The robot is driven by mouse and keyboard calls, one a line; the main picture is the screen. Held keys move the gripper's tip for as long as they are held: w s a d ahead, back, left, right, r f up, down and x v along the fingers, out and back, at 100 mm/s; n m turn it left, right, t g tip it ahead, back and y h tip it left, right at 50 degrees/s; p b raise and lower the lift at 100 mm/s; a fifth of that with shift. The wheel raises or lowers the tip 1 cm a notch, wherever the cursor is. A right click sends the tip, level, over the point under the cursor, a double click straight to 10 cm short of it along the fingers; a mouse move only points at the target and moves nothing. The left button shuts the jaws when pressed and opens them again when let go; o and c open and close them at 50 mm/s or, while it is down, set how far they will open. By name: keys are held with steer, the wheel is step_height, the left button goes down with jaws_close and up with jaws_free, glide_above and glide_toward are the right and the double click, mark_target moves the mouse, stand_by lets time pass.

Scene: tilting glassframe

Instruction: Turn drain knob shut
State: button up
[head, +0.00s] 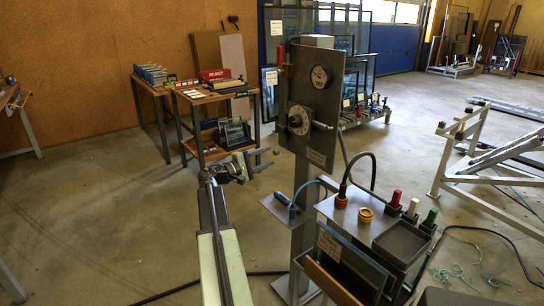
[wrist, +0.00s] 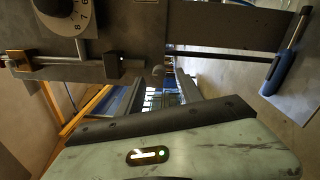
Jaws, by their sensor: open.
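A grey upright panel (head: 318,100) stands on a post in the head view. It carries a round numbered dial (head: 298,120) with a thin bar to its right, a gauge (head: 319,76) above, and a red handle (head: 281,55) at its upper left edge. I cannot tell which fitting is the drain knob. In the wrist view the dial (wrist: 62,14) is cut off at the top left, near a metal rod (wrist: 75,62) and a brass block (wrist: 18,62). My gripper (head: 264,159) is open and empty, left of and below the panel, apart from the dial.
A blue-handled tool (head: 282,199) lies on a small shelf beside the post. A bench unit (head: 350,232) with a black hose, a brass cap (head: 365,214) and red, white and green handles stands at right. A workbench (head: 205,98) is behind; floor at left is clear.

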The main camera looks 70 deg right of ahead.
steer(key=v, duration=0.4)
steer(key=shift+a, duration=0.25)
